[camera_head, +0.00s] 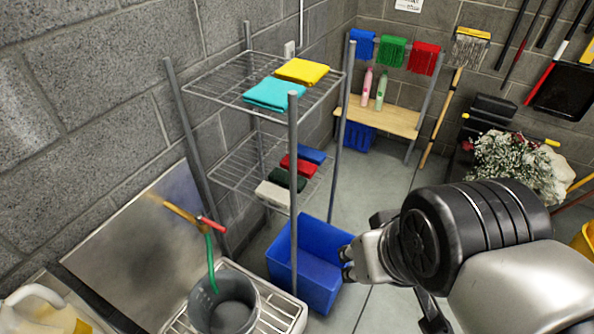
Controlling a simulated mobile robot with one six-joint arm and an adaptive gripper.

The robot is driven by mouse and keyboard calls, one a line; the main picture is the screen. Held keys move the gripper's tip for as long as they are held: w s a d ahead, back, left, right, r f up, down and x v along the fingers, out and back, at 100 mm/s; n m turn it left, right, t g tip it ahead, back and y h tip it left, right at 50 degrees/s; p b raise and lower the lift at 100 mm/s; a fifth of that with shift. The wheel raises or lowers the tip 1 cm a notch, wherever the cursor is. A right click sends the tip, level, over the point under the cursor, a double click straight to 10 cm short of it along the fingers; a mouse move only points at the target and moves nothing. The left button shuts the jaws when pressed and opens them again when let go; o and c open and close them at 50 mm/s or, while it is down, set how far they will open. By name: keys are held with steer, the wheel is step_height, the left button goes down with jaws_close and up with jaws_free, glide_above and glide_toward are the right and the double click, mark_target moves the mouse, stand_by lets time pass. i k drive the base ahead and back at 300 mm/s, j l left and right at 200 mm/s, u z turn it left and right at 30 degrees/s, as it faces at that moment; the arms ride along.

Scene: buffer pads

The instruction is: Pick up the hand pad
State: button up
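Several small pads lie in a row on the lower wire shelf (240,170) in the head view: a blue pad (312,154) at the back, then a red pad (299,164), a dark green pad (287,179) and a whitish pad (276,197) at the front. I cannot tell which one is the hand pad. A rack post partly covers the row. My gripper (362,256) is to the right of the rack, lower in the picture than the pads and apart from them. Its fingers are seen from behind and partly hidden, so its opening is unclear. No object shows in it.
The upper wire shelf (235,85) bears a yellow cloth (302,72) and a teal cloth (273,94). A blue bin (310,282) stands below the rack, near my gripper. A grey bucket (225,305) is at the front. A wooden bench (380,117) with two bottles stands behind.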

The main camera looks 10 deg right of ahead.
mark_target(281, 177)
steer(key=i+l+u, duration=0.15)
steer(key=l+u, duration=0.15)
steer(key=i+l+u, duration=0.1)
steer(key=l+u, duration=0.15)
steer(key=l, duration=0.3)
steer(key=l+u, duration=0.3)
steer(key=l, duration=0.15)
steer(key=i+u, duration=0.15)
steer(key=u, duration=0.2)
steer(key=i+j+u, duration=0.1)
steer(key=u, duration=0.3)
steer(key=i, duration=0.3)
